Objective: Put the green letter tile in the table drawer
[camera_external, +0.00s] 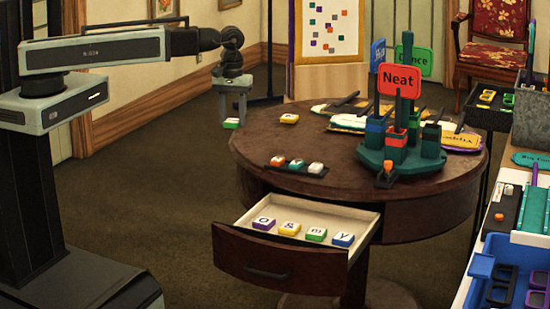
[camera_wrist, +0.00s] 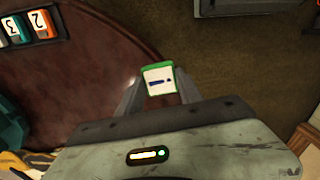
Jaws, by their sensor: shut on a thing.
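My gripper (camera_external: 232,119) hangs at the back left edge of the round table, shut on a green letter tile (camera_external: 231,124). In the wrist view the held tile (camera_wrist: 158,79) has a white face, a green rim and a dark mark, and sits between the two fingers. The table drawer (camera_external: 268,262) is pulled open at the front of the table. Inside it lie a purple tile (camera_external: 263,224), a yellow tile (camera_external: 289,228), another green tile (camera_external: 316,234) and a blue tile (camera_external: 343,239) in a row.
A dark rack (camera_external: 290,169) with number tiles lies on the table (camera_external: 335,184). A yellow tile (camera_external: 289,118) lies near the back edge. A green stand (camera_external: 400,150) with a red "Neat" sign stands right of centre. A blue bin (camera_external: 485,290) and shelves fill the right side.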

